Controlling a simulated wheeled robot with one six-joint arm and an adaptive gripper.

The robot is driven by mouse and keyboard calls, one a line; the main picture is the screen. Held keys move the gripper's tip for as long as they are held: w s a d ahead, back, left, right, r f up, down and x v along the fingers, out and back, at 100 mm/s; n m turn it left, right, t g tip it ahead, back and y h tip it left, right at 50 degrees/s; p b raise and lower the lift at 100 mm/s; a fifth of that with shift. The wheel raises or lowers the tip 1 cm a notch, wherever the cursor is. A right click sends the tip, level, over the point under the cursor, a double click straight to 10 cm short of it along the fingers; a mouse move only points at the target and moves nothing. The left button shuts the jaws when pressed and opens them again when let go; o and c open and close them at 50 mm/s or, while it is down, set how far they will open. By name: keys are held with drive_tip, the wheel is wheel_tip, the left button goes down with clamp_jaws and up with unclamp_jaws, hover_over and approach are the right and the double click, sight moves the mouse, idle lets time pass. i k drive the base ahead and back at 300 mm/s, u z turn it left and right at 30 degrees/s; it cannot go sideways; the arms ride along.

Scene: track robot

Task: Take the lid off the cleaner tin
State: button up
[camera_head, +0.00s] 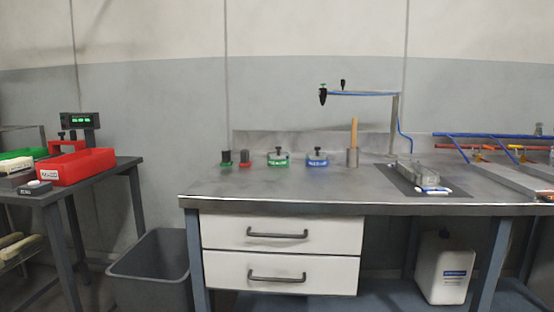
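Two low tins with dark-knobbed lids stand on the workbench in the head view. One tin (278,161) has a green label and the other tin (317,162) has a blue label. The label print is too small to read surely, so I cannot tell for certain which is the cleaner tin. Both lids, the green tin's lid (278,151) and the blue tin's lid (317,151), appear seated on top. My gripper is not in view.
Two small dark-topped items, one green-based (226,160) and one red (244,160), stand left of the tins. A holder with a wooden handle (353,135) stands right, near a post with a blue hose (365,94). The bench front (290,190) is clear.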

sight(278, 154)
drive_tip(key=k, duration=0.2)
drive_tip(key=u, duration=1.85)
drive_tip(key=i, duration=1.25)
drive_tip(key=z, duration=2.2)
